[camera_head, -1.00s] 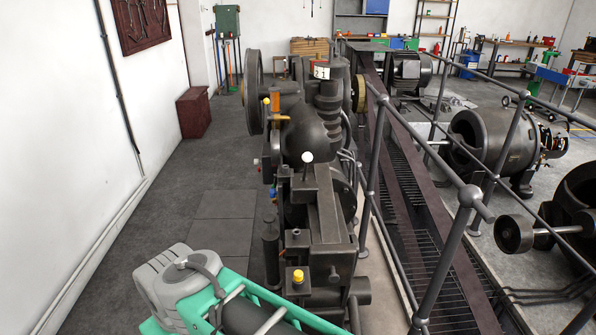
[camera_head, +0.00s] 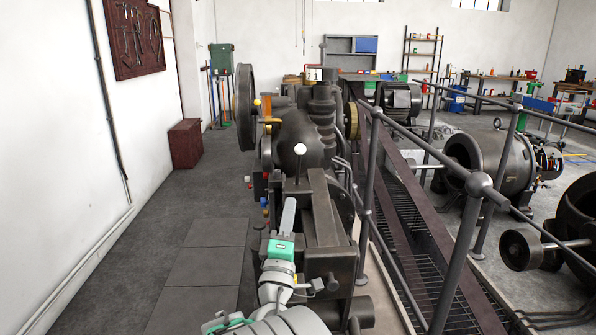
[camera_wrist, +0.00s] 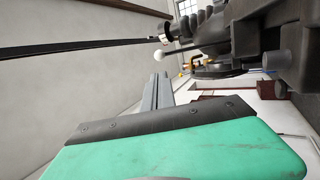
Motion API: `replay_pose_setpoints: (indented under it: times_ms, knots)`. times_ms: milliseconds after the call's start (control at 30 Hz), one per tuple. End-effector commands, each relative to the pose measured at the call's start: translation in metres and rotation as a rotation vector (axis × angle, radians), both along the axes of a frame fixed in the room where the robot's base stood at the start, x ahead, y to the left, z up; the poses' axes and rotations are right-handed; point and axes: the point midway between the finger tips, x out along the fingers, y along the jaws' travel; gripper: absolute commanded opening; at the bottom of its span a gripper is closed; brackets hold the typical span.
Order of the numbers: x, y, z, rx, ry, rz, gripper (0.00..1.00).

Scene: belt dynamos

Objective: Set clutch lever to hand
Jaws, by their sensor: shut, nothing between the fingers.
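A lever with a white ball knob (camera_head: 300,149) stands upright on top of the dark engine; I cannot read any label saying it is the clutch lever. My gripper (camera_head: 291,201) is shut and empty, pointing up and away just below and left of the lever, with a visible gap to the knob. Its grey fingers (camera_wrist: 160,79) show in the wrist view.
The dark engine body (camera_head: 323,210) fills the space just right of my gripper. A flywheel (camera_head: 245,107) stands at its far left. A metal railing (camera_head: 368,180) runs along the right. Small red and blue knobs (camera_head: 264,202) line the engine's left side. The floor at left is clear.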

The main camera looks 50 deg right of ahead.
Motion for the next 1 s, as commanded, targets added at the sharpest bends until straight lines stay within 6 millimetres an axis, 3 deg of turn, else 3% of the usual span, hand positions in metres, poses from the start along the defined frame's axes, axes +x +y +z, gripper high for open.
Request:
replay_pose_setpoints:
  times_ms: [333, 1000]
  knots:
    - [0.007, -0.014, 0.012, 0.005, 0.000, -0.002, 0.00]
    - [0.057, -0.103, 0.066, 0.006, -0.002, 0.002, 0.00]
